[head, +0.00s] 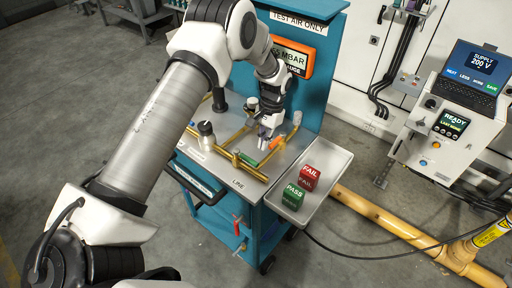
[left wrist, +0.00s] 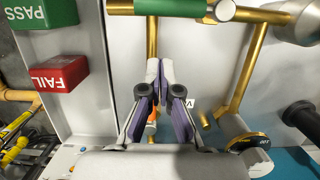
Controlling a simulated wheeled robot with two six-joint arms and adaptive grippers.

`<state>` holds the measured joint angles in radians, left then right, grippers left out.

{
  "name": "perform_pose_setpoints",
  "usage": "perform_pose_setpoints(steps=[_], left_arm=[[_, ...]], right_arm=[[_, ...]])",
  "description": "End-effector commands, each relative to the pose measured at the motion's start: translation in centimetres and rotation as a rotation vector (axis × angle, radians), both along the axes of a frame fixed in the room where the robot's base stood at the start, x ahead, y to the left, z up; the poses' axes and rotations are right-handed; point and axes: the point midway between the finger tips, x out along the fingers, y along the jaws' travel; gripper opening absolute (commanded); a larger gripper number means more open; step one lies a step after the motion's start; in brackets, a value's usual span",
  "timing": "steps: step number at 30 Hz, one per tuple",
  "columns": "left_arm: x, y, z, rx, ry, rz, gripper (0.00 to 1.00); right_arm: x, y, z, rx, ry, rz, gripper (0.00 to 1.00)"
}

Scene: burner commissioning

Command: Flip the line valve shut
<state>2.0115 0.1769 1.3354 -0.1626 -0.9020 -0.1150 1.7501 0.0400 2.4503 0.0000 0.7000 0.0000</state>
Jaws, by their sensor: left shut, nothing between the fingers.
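The brass pipework (head: 232,157) stands on the grey top of a teal cart. A green handle (head: 248,159) lies on it behind the printed word LINE (head: 238,184); it also shows at the top of the left wrist view (left wrist: 175,7). An orange handle (head: 276,142) is to its right, and a bit of orange (left wrist: 152,129) shows behind my fingers in the left wrist view. My left gripper (head: 265,136) is shut and empty above the pipework, near both handles; its purple-padded fingers (left wrist: 159,72) are together. Whether it touches a handle cannot be told. My right gripper is not in view.
A gauge (head: 292,57) with an orange frame is on the teal back panel. Black-topped knobs (head: 205,129) stand at the left. A yellow pipe (head: 385,219) runs along the floor.

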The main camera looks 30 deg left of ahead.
Motion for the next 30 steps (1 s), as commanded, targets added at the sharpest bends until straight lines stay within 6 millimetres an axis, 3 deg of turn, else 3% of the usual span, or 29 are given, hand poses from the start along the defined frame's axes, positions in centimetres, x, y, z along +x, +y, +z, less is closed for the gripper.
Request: perform_pose_setpoints(steps=[3, 9, 30], left_arm=[[-2.2, 0.2, 0.0, -0.002, 0.002, -0.001, 0.0], [-3.9, 0.3, -0.7, 0.0, 0.0, 0.0, 0.0], [-4.2, 0.2, -0.8, 0.0, -0.001, -0.051, 0.0]], right_arm=[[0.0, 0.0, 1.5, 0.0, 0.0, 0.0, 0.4], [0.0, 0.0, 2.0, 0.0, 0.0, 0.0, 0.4], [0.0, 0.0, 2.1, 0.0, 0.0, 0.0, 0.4]])
